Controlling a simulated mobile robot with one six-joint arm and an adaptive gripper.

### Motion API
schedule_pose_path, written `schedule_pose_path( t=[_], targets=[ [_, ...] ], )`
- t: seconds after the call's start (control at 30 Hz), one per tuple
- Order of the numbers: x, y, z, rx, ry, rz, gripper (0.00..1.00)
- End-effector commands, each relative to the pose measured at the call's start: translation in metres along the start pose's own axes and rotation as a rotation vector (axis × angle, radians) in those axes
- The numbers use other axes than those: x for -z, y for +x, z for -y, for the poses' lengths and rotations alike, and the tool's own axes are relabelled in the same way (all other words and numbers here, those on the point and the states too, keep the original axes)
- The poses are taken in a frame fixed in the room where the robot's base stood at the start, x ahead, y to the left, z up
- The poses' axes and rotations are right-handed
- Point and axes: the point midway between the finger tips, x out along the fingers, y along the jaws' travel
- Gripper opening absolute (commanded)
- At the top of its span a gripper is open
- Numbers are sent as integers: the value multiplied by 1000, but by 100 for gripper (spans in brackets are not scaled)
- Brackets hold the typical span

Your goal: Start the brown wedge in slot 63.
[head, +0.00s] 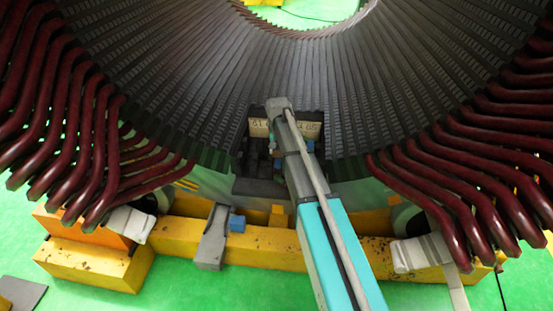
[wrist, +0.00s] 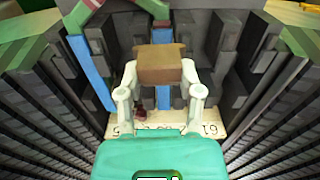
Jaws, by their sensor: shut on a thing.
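The brown wedge (wrist: 161,66) is held crosswise between the two white fingers of my gripper (wrist: 160,78) in the wrist view. The fingers press on its left and right ends. A pale number plate (wrist: 180,124) lies below the fingers, partly covered by the teal gripper body; its figures appear upside down and only some can be read. In the head view the plate (head: 260,127) shows behind my arm at the bottom of the stator bore. Slot 63 cannot be singled out, and the wedge is apart from any slot mouth that I can see.
The ribbed stator wall (head: 200,95) curves around on both sides. Dark red coil ends (head: 85,140) stick out at left, with more coil ends (head: 470,190) at right. A yellow beam (head: 180,238) runs across the front.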

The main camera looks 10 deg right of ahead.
Motion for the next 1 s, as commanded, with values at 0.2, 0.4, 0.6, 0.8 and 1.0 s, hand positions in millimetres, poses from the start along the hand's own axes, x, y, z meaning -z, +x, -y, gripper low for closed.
schedule_pose_path(
  t=[0.2,0.4,0.6,0.8,1.0],
  targets=[
    [4,10,3,0,15,0,0],
    [4,9,2,0,16,0,0],
    [4,9,2,0,16,0,0],
    [4,12,2,0,16,0,0],
    [4,19,2,0,16,0,0]
  ],
)
